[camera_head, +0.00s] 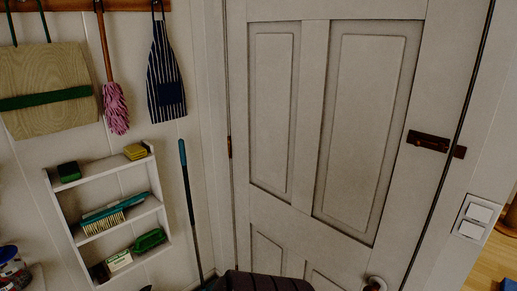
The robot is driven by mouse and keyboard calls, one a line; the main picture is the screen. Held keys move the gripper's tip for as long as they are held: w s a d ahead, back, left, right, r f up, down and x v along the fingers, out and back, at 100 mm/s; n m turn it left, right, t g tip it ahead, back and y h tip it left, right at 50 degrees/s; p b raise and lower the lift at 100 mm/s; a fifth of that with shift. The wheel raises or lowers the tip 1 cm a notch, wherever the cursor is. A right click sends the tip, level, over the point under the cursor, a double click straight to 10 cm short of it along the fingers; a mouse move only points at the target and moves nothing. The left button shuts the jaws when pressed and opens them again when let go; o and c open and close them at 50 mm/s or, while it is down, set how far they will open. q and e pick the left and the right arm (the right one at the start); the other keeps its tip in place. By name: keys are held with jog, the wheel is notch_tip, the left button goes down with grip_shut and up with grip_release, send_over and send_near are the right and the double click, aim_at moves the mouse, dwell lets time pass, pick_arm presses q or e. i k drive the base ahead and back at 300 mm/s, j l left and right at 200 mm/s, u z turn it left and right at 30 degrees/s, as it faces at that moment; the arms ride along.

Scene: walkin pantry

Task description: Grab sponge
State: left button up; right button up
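A small yellow sponge-like block (135,152) lies at the right end of the top shelf of a white wall rack. A dark green block (69,171), which could also be a sponge, sits at the left end of the same shelf. Both are unobstructed from above. Neither of my grippers shows in the head view, so nothing is seen touching either block.
The white rack (163,224) also holds a teal brush (113,214), a green brush (150,240) and a small box (119,260). A long-handled tool (187,190) leans beside it. A closed panelled door (365,120) stands right. A dark ribbed object (262,281) is at the bottom edge.

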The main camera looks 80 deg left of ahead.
aim_at(70, 171)
jog(key=u, duration=4.05)
